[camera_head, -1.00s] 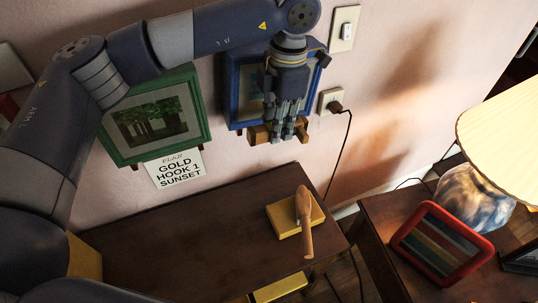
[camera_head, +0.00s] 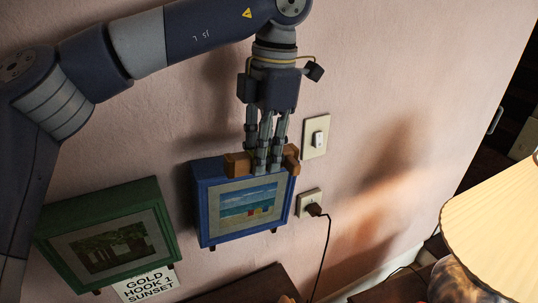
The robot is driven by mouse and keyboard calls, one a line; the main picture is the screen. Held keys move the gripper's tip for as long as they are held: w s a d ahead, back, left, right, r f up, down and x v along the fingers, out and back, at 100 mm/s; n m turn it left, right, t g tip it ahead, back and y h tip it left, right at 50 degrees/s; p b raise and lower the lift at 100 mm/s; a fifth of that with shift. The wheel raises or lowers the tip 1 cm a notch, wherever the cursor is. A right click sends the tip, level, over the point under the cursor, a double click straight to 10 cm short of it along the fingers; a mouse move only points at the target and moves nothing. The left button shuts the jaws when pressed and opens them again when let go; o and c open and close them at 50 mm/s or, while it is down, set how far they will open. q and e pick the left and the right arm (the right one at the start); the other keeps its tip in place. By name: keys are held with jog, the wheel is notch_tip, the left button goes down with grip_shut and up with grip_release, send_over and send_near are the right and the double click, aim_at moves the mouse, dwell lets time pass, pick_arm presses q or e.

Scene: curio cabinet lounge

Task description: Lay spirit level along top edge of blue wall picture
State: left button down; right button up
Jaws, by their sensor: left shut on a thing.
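The blue wall picture (camera_head: 203,213), with a beach scene in its frame, hangs on the pink wall at the picture's centre. My left gripper (camera_head: 264,168) points down at its top edge and is shut on the spirit level (camera_head: 238,166), a short orange-brown wooden bar. The level's two ends show on either side of the fingers, and its middle is hidden by them. The bar runs roughly along the top edge of the blue frame. I cannot tell whether it touches the frame. My right gripper is not in view.
A green-framed picture (camera_head: 160,238) hangs at the lower left, above a sign (camera_head: 146,285). A light switch (camera_head: 317,139) and an outlet (camera_head: 308,203) with a plugged cord are close on the right. A lampshade (camera_head: 500,235) stands at the lower right.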

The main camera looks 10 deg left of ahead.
pick_arm(q)
jog(key=w+a, duration=0.1)
jog(key=w+a+p, duration=0.1)
jog(key=w, duration=0.1)
jog(key=shift+w+a+f, duration=0.1)
jog(key=shift+w+a, duration=0.05)
jog(key=shift+w, duration=0.15)
jog(key=shift+w+a+f+p, duration=0.1)
jog(key=shift+w+a+p, duration=0.3)
jog(key=shift+w, duration=0.15)
jog(key=shift+w+a+p, duration=0.3)
jog(key=shift+w+p, duration=0.05)
jog(key=shift+w, duration=0.2)
jog(key=shift+w+a+f+b, duration=0.1)
jog(key=shift+f+b, duration=0.3)
jog(key=shift+f, duration=0.2)
jog(key=shift+f+b, duration=0.4)
jog(key=shift+f, duration=0.35)
jog(key=shift+f, duration=0.25)
jog(key=c, duration=1.3)
grip_release()
